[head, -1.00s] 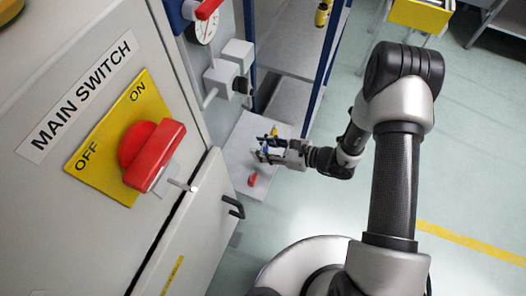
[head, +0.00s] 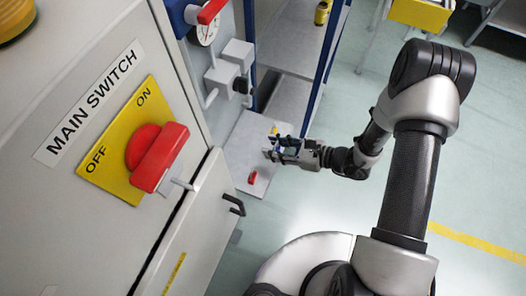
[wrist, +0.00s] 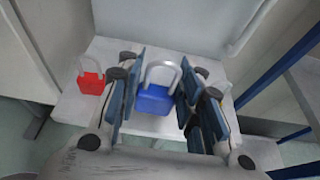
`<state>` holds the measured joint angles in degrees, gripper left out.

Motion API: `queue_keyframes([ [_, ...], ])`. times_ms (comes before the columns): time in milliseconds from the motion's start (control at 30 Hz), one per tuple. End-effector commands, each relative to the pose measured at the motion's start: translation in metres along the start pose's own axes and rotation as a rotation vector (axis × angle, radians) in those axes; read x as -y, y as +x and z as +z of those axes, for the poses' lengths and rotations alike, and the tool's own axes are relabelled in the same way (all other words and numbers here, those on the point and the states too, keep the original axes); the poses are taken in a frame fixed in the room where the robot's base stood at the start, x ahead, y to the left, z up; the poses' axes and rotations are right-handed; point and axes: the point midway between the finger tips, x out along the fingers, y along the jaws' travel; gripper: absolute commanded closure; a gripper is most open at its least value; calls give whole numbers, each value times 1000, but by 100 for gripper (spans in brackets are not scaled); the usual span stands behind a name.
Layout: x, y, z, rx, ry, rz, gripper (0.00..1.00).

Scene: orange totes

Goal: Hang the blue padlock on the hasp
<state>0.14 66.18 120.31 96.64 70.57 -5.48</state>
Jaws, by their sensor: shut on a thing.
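The blue padlock (wrist: 154,98) sits upright between the fingers of my gripper (wrist: 155,92) in the wrist view, its grey shackle up. My gripper is shut on it. In the head view my gripper (head: 271,149) is over the light shelf beside the cabinet, and only a little blue shows between its fingers. I cannot tell whether the padlock is clear of the shelf. A small metal hasp (head: 182,184) sticks out by the red switch handle (head: 160,157) on the cabinet front, left of my gripper and apart from it.
A red padlock (wrist: 90,80) stands on the shelf (head: 243,150), left of my gripper; it also shows in the head view (head: 252,177). A small yellow thing (head: 275,130) is just behind my gripper. The cabinet's black door handle (head: 234,204) juts out. Blue rack posts (head: 322,80) stand behind.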

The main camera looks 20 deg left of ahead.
Motion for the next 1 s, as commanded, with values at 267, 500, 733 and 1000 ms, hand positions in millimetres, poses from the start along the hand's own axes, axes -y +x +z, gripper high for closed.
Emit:
queue_keyframes([
  [267, 1, -22, -8, 0, 0, -3, 87],
  [500, 1, -40, -14, 0, 0, -2, 87],
  [733, 1, -54, -20, 0, 1, -2, 87],
  [1000, 0, -57, -20, 0, 0, 0, 87],
])
